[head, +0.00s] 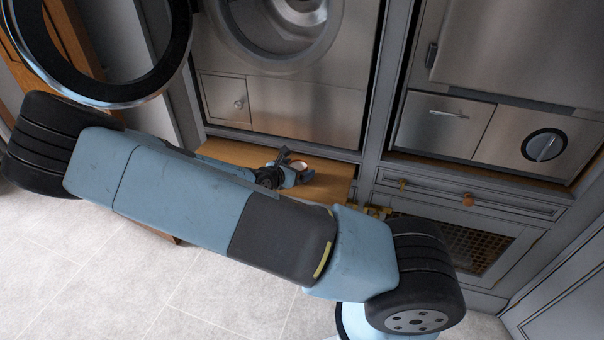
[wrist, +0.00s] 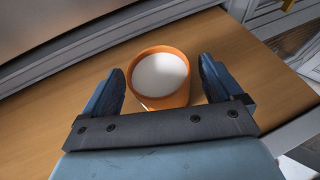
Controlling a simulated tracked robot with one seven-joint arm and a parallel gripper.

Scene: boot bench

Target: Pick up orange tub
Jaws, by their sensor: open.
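The orange tub (wrist: 160,101) stands upright on the wooden bench (wrist: 50,112) in the wrist view, with a white, round top inside its orange rim. My gripper (wrist: 163,75) is open, with one blue finger on each side of the tub. The tub's near lower side is partly hidden by the gripper's dark crossbar.
A steel washing machine with an open round door (head: 110,85) stands behind the bench. A drawer unit with a lattice front (head: 470,246) and a steel appliance (head: 495,130) are at the right. My arm covers much of the bench in the head view. The tiled floor in front is clear.

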